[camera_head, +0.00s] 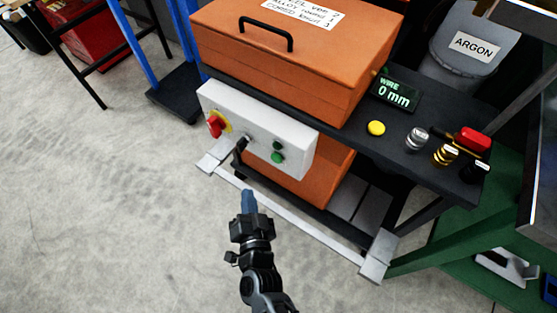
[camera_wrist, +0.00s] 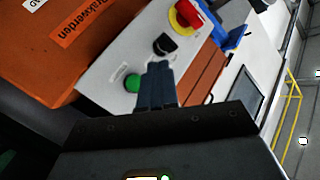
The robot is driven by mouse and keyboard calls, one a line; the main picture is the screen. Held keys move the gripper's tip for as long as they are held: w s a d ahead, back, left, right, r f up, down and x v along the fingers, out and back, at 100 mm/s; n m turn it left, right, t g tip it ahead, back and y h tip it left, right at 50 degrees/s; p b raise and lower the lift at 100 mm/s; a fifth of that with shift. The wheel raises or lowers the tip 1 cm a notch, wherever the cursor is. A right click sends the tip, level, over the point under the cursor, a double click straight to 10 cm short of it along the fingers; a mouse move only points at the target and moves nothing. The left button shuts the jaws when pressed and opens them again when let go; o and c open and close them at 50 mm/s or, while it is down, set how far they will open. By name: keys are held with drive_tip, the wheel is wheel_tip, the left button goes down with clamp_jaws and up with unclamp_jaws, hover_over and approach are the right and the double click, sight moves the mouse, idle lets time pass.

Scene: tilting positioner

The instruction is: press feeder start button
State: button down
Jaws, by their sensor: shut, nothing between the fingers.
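The white control box (camera_head: 258,118) is fixed to the front of an orange cabinet. In the wrist view one green button (camera_wrist: 132,83) shows left of my fingers. My gripper (camera_head: 248,194) is shut and empty, with blue fingers, in front of and below the box in the head view. The fingers also show in the wrist view (camera_wrist: 157,72), pointing at the panel and hiding part of it. Contact with the panel cannot be told.
A red knob on yellow (camera_head: 215,126) and a black handle or knob (camera_head: 240,146) are on the box's left part. Above stands an orange case (camera_head: 290,60). A display reading 0 mm (camera_head: 396,92) and a yellow button (camera_head: 376,128) are on the dark top.

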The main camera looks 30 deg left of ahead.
sight(276, 159)
drive_tip(key=w+b, duration=0.6)
drive_tip(key=w, duration=0.3)
drive_tip(key=shift+d, duration=0.35)
idle(1.9)
drive_tip(key=shift+w+b, duration=0.35)
drive_tip(key=shift+b, duration=0.05)
drive_tip(key=shift+w+b, duration=0.35)
drive_tip(key=shift+w, duration=0.1)
idle(0.6)
idle(0.3)
drive_tip(key=shift+s+p, duration=0.8)
drive_tip(key=shift+s, duration=0.1)
